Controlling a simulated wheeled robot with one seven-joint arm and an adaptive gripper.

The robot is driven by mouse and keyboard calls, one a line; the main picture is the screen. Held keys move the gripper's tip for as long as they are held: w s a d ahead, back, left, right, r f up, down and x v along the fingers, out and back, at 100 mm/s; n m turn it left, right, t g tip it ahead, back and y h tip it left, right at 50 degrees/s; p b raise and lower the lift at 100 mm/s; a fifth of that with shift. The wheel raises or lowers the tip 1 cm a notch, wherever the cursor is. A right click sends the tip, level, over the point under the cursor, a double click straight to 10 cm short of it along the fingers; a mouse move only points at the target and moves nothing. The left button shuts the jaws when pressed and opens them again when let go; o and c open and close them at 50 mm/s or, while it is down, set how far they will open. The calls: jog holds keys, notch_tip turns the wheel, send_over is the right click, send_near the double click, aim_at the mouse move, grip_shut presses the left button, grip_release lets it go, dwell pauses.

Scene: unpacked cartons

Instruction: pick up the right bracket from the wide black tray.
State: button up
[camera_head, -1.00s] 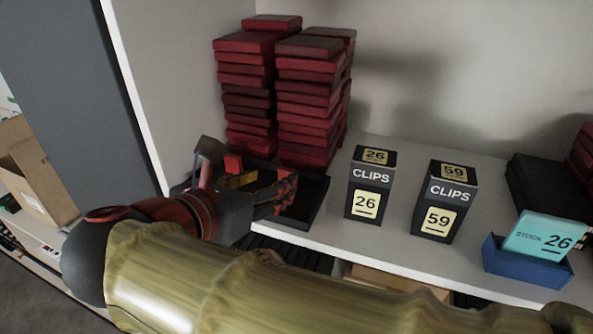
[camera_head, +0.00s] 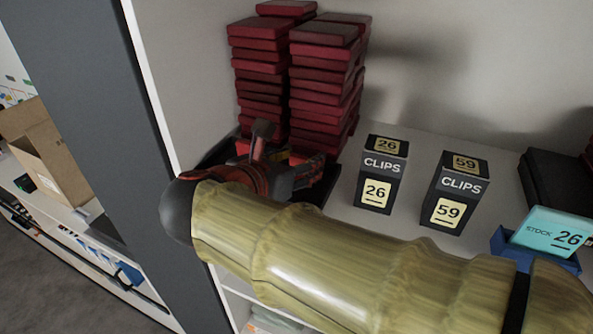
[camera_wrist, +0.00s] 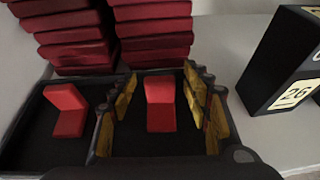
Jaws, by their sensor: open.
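The wide black tray (camera_wrist: 28,146) lies on the shelf in front of the stacked red boxes. In the wrist view it holds two red L-shaped brackets, each with one upright leg. The left bracket (camera_wrist: 67,110) stands outside my fingers. The right bracket (camera_wrist: 161,104) stands between my two yellow-padded fingers, with a gap visible on both sides. My gripper (camera_wrist: 160,78) is open and reaches down over the tray. In the head view my gripper (camera_head: 300,172) and arm hide most of the tray and the brackets.
Tall stacks of red boxes (camera_head: 325,85) stand right behind the tray. To the right are a black clips box marked 26 (camera_head: 381,175), another marked 59 (camera_head: 455,192) and a blue holder (camera_head: 508,250) with a cyan card. A shelf side panel (camera_head: 160,90) is close on the left.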

jog(key=shift+c, duration=1.2)
jog(key=c, duration=0.7)
jog(key=shift+c, duration=0.4)
jog(key=shift+r, duration=0.1)
